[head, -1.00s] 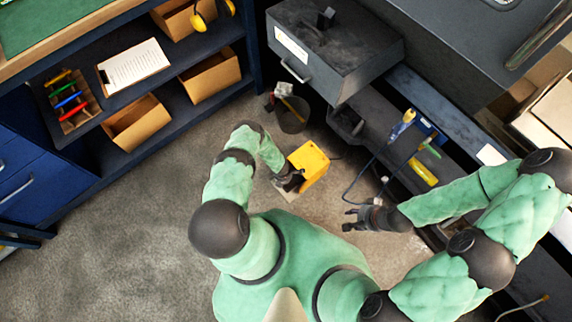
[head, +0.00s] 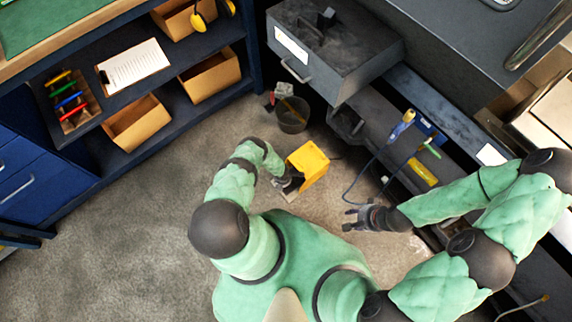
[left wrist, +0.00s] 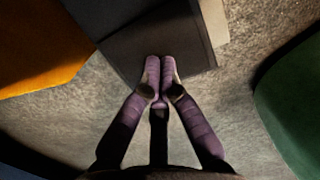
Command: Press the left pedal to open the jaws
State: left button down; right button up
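A yellow pedal housing (head: 310,160) stands on the floor in the head view, with a grey plate (head: 291,196) at its lower left. My left gripper (head: 287,184) is at the housing's open front, partly hidden by my arm. In the left wrist view my left gripper (left wrist: 162,68) is shut and empty, its fingertips together over a dark flat pedal plate (left wrist: 155,42). The yellow housing (left wrist: 38,48) is at the left there. I cannot tell whether the tips touch the plate. My right gripper (head: 350,219) is open and empty, right of the housing.
A dark bin (head: 292,114) stands behind the housing. A grey machine with a drawer box (head: 340,60) is at the upper right, with cables hanging near my right gripper. A blue shelf (head: 165,85) with cardboard boxes is at the left. The floor (head: 130,230) at lower left is clear.

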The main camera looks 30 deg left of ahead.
pick_arm(q)
jog(key=s+p, duration=0.1)
jog(key=s+r+p, duration=0.1)
jog(key=shift+s+a+r+p, duration=0.1)
jog(key=shift+s+a+p, duration=0.2)
jog(key=shift+a, duration=0.1)
jog(key=shift+s+a, duration=0.1)
jog(key=shift+s, duration=0.1)
notch_tip(320, 180, up, 12)
jog(key=shift+s+a, duration=0.3)
jog(key=shift+s, duration=0.15)
dwell(0.6)
dwell(0.6)
